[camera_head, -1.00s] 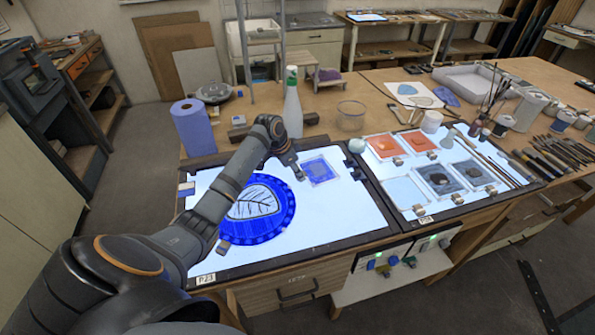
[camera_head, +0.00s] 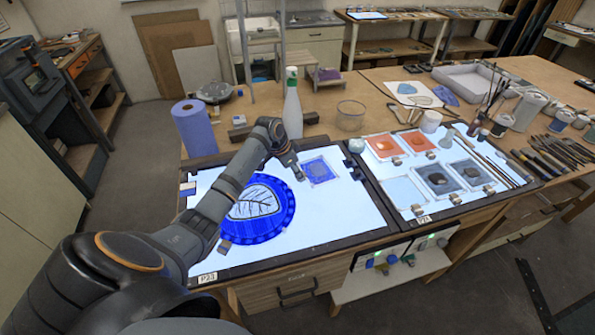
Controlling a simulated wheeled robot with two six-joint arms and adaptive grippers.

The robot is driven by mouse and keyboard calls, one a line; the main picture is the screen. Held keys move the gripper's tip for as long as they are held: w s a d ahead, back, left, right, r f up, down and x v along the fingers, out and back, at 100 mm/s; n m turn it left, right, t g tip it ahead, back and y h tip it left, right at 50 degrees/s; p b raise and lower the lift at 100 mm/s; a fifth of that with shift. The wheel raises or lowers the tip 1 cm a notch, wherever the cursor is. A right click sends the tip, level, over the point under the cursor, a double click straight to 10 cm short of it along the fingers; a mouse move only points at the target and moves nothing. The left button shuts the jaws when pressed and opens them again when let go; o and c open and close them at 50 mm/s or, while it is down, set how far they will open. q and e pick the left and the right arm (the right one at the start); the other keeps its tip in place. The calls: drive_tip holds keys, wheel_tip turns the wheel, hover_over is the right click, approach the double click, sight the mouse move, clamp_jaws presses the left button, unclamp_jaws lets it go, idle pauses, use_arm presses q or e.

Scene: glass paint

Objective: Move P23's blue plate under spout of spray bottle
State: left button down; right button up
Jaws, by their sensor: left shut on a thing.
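The blue plate (camera_head: 322,169) is a small square with a dark patch in its middle, on the back right part of the lit panel labelled P23 (camera_head: 340,215). My left gripper (camera_head: 300,177) points down at the plate's left edge and is shut on it; the fingertips are small and hard to make out. The spray bottle (camera_head: 292,112), white with a green head, stands upright on the table behind the panel, beyond my gripper. The plate is in front of the bottle, apart from it. My right gripper is out of view.
A round blue glass piece with a leaf drawing (camera_head: 283,222) lies left of the plate, partly behind my arm. A blue paper roll (camera_head: 194,128) and a clear bowl (camera_head: 351,115) stand behind the panel. A second lit panel (camera_head: 403,192) with several square plates adjoins on the right.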

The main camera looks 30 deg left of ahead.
use_arm(q)
drive_tip(key=shift+f, duration=0.15)
idle(0.6)
drive_tip(key=c, duration=1.1)
unclamp_jaws()
drive_tip(key=shift+o, duration=0.2)
drive_tip(key=v, duration=1.2)
drive_tip(key=shift+f, duration=0.1)
